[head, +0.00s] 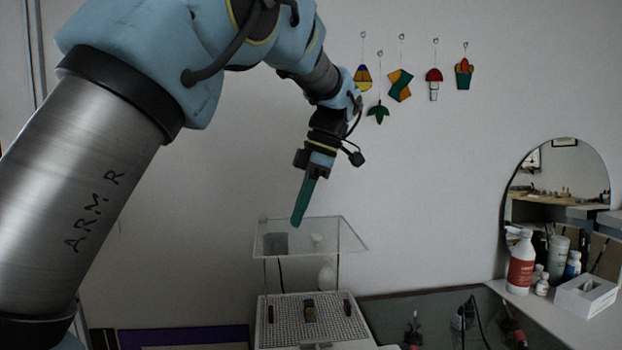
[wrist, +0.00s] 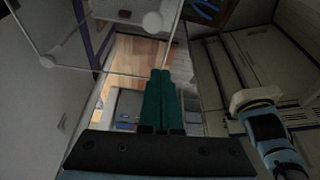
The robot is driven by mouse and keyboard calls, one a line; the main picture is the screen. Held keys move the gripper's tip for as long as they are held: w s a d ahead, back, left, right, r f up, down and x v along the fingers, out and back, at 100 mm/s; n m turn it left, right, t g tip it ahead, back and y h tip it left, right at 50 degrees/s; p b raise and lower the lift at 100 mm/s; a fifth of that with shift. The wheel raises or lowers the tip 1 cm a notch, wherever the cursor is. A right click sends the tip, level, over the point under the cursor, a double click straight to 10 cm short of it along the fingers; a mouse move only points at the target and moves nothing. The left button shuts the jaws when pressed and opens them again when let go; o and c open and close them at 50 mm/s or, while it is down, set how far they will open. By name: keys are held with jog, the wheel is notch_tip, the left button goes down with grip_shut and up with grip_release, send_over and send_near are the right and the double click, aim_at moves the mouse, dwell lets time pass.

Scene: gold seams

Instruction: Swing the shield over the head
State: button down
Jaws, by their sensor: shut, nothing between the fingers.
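The shield (head: 345,240) is a clear flat plate with pale edges, lying roughly level above a white machine (head: 275,335) with a grid top. In the wrist view the shut fingers (wrist: 160,74) are in the middle, and clear edges with a white knob (wrist: 152,22) show at upper left.
Bottles (head: 520,262) and a white box (head: 587,295) stand on a ledge at right, by an arched mirror (head: 560,190). Coloured glass ornaments (head: 400,84) hang on the wall. Tools (head: 511,326) lie low at right. The wall area left of the shield is bare.

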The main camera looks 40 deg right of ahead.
jog(key=w+v, duration=0.1)
jog(key=v, duration=0.6)
jog(key=shift+s+r+b, duration=0.15)
jog(key=shift+s+b, duration=0.05)
jog(key=shift+b, duration=0.1)
jog(key=shift+d, duration=0.1)
jog(key=w+a+f+m+h, duration=0.15)
jog(key=w+a+f, duration=0.25)
jog(key=a, duration=0.4)
jog(key=w+a+f+m+g, duration=0.1)
jog(key=w+a+f+m, duration=0.2)
jog(key=w+a+f, duration=0.35)
jog(key=w+a+f+m+h, duration=0.1)
jog(key=w+a+f+m, duration=0.2)
jog(key=a, duration=0.6)
jog(key=s+a+f+m, duration=0.3)
jog(key=s+a+f, duration=0.2)
jog(key=a, duration=0.5)
jog(key=s+a+f+m+t+h, duration=0.1)
jog(key=s+a+f+m, duration=0.3)
jog(key=a, duration=0.7)
notch_tip(320, 180, down, 3)
jog(key=shift+s+r, duration=0.15)
jog(key=shift+s, duration=0.85)
jog(key=shift+h, duration=0.25)
